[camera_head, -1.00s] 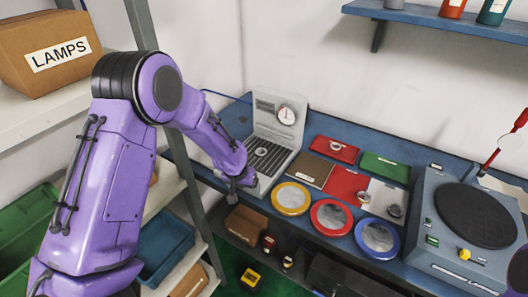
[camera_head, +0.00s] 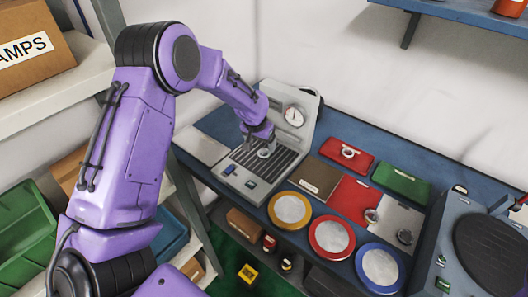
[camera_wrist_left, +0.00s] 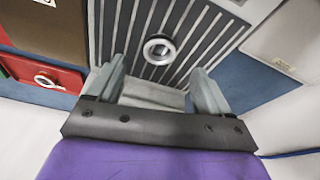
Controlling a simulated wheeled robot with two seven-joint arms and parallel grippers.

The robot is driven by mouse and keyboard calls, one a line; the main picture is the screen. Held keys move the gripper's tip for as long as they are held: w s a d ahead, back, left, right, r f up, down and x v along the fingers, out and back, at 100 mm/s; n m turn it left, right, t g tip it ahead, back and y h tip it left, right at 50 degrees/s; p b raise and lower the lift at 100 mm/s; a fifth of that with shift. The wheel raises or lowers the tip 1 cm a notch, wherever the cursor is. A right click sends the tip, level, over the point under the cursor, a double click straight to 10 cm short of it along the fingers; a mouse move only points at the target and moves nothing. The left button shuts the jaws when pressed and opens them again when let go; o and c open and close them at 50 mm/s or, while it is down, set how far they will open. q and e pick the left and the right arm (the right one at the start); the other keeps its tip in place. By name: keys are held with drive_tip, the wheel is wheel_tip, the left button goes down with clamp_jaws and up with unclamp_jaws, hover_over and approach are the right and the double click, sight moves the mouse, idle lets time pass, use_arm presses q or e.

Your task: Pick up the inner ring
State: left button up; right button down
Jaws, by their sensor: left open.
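A small silver ring (camera_head: 264,152) lies on the grooved plate (camera_head: 240,165) of the grey gauge machine. It also shows in the left wrist view (camera_wrist_left: 159,50), flat, with a dark hole. My left gripper (camera_head: 262,138) is just over this ring. In the left wrist view its two fingers (camera_wrist_left: 160,82) are apart and empty, with the ring beyond them. Other small rings lie on the back red panel (camera_head: 348,152), the front red panel (camera_head: 371,215) and the light grey panel (camera_head: 404,236). I cannot tell by looks which is the inner ring. My right gripper is not in view.
The machine's upright back with a dial (camera_head: 294,117) stands close behind the gripper. Yellow (camera_head: 290,209), red (camera_head: 331,237) and blue (camera_head: 380,267) rimmed discs line the bench front. A turntable machine (camera_head: 490,250) is at the right. Shelves stand at the left.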

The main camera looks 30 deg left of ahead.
sight(264, 155)
use_arm(q)
drive_tip(key=p+x, duration=0.2)
drive_tip(key=x, duration=0.3)
drive_tip(key=shift+w, duration=0.15)
drive_tip(key=shift+w+a+f, duration=0.1)
drive_tip(key=shift+f, duration=0.4)
drive_tip(key=c, duration=1.3)
drive_tip(key=shift+r, duration=0.15)
